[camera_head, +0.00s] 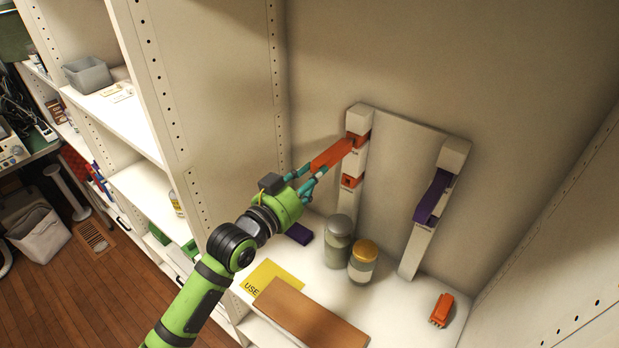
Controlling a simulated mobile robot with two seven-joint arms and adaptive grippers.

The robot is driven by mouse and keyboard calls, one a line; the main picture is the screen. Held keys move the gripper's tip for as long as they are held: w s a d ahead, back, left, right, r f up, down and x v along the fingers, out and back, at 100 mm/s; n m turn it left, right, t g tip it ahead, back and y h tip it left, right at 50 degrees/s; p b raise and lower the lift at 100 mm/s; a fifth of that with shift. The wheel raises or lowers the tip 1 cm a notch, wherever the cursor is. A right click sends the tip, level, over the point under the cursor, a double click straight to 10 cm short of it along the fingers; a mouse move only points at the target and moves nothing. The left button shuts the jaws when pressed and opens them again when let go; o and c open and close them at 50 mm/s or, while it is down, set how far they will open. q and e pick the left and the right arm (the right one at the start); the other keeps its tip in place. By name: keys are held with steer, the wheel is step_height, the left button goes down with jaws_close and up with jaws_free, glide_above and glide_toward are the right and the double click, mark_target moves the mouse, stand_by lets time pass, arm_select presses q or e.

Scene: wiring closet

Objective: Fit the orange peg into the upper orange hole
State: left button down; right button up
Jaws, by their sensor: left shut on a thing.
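My left gripper (309,176) is shut on the orange peg (331,155), a long bar pointing up and right. The peg's far end meets the upper orange hole (360,139) near the top of the white left post. I cannot tell whether its tip is inside the hole or just in front of it. The lower orange hole (351,181) on the same post looks empty. My right gripper is out of view.
A purple bar (432,198) sticks out of the right post (415,252). Two jars (338,240) (362,262) stand below the posts. A purple block (299,233), an orange piece (441,310), a yellow card (268,279) and a brown box (310,316) lie on the shelf.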

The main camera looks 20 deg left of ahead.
arm_select(q)
steer(key=shift+w+d, duration=0.25)
steer(key=shift+w, duration=0.45)
steer(key=c, duration=0.7)
jaws_free()
steer(key=shift+w, duration=0.1)
steer(key=p+v, duration=0.1)
steer(key=v, duration=0.4)
steer(key=shift+p, duration=0.3)
